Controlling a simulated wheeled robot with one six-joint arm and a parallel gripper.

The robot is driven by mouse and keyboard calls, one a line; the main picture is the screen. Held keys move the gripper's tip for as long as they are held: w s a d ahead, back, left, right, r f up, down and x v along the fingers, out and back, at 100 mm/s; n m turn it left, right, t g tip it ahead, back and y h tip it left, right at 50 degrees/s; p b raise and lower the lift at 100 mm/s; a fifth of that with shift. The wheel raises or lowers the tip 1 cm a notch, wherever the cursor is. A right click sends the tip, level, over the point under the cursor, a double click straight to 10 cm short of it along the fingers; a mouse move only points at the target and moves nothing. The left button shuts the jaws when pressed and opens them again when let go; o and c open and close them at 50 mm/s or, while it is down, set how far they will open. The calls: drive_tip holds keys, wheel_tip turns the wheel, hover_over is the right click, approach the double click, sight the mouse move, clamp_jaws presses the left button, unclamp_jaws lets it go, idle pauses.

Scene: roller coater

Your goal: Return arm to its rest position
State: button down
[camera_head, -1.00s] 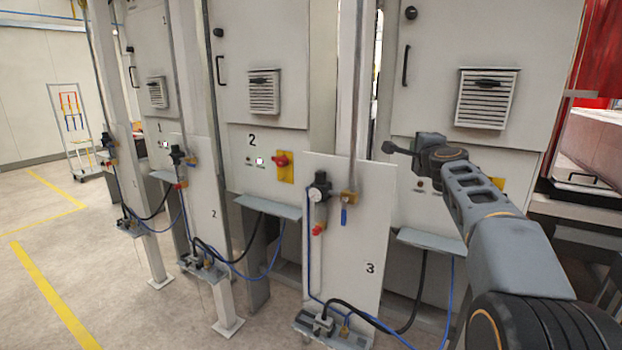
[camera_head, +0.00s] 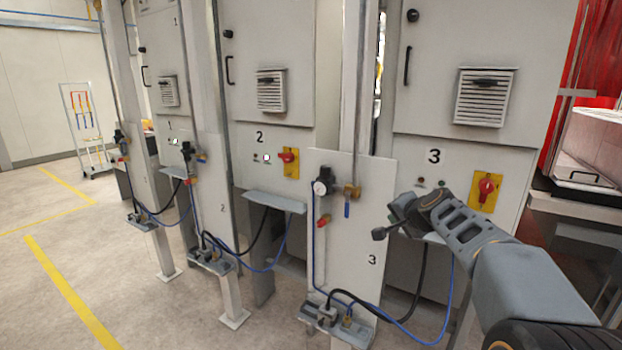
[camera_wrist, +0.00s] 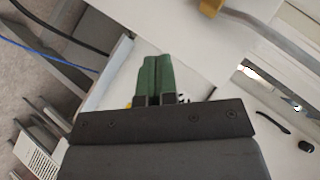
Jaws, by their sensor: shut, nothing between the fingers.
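My gripper (camera_wrist: 156,62) shows its two green fingers pressed together in the wrist view, with nothing between them. In the head view my arm reaches in from the lower right, and its end (camera_head: 379,233) hangs in front of the cabinet marked 3 (camera_head: 418,100). The finger detail is too small to read in the head view.
A red and yellow switch (camera_head: 486,190) is above my arm. Cabinet 2 (camera_head: 270,50) stands to the left. Floor at the left is open, with yellow lines (camera_head: 70,290) and a rack (camera_head: 85,125).

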drive_tip(key=s+a+f+n+g, duration=0.1)
drive_tip(key=s+f, duration=0.4)
drive_tip(key=s, duration=0.5)
drive_tip(key=s+a+f+n+g+h, duration=0.1)
drive_tip(key=s+f+n+g, duration=0.3)
drive_tip(key=s, duration=0.5)
drive_tip(key=s+a+f+n+g+h, duration=0.1)
drive_tip(key=s+a+f+n+g, duration=0.2)
drive_tip(key=s, duration=0.7)
wheel_tip(320, 180, down, 4)
drive_tip(key=shift+s+a+r+n, duration=0.25)
drive_tip(key=shift+s+n, duration=0.1)
drive_tip(key=shift+n, duration=0.65)
drive_tip(key=c, duration=1.8)
unclamp_jaws()
drive_tip(key=shift+w, duration=0.1)
